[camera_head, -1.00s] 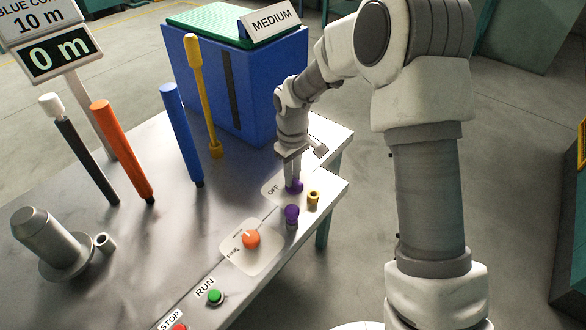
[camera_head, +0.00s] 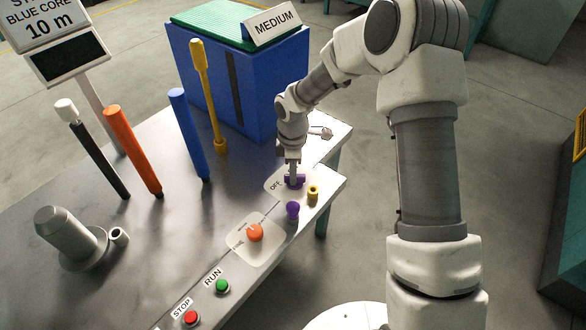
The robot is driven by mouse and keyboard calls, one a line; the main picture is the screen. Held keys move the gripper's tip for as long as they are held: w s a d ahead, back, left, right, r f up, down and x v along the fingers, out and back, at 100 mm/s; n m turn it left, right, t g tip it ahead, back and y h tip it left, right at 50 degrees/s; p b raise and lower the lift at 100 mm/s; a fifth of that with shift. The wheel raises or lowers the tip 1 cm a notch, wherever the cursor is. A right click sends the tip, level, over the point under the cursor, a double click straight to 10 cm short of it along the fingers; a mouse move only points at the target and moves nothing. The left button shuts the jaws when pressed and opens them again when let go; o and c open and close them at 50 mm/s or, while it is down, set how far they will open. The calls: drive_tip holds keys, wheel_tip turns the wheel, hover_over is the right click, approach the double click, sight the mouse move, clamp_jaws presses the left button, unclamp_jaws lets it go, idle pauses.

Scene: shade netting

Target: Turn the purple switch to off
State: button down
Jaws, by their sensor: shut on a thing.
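The purple switch (camera_head: 300,181) sits on a white plate marked OFF near the right end of the grey table. My gripper (camera_head: 293,176) points down at it, its fingers shut on the switch. The fingers hide part of the switch, and its wider purple body shows to both sides of them. The rest of the plate's lettering is hidden.
A purple knob (camera_head: 292,211) and a small yellow piece (camera_head: 313,192) stand close by. An orange dial (camera_head: 255,232), green RUN button (camera_head: 222,286) and red STOP button (camera_head: 191,318) line the front edge. A blue box (camera_head: 240,85) stands behind.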

drive_tip(key=shift+n, duration=0.6)
drive_tip(key=c, duration=0.8)
unclamp_jaws()
drive_tip(key=shift+r, duration=0.1)
wheel_tip(320, 180, up, 17)
drive_tip(key=p, duration=0.3)
drive_tip(key=shift+r+p, duration=0.15)
drive_tip(key=shift+p, duration=0.2)
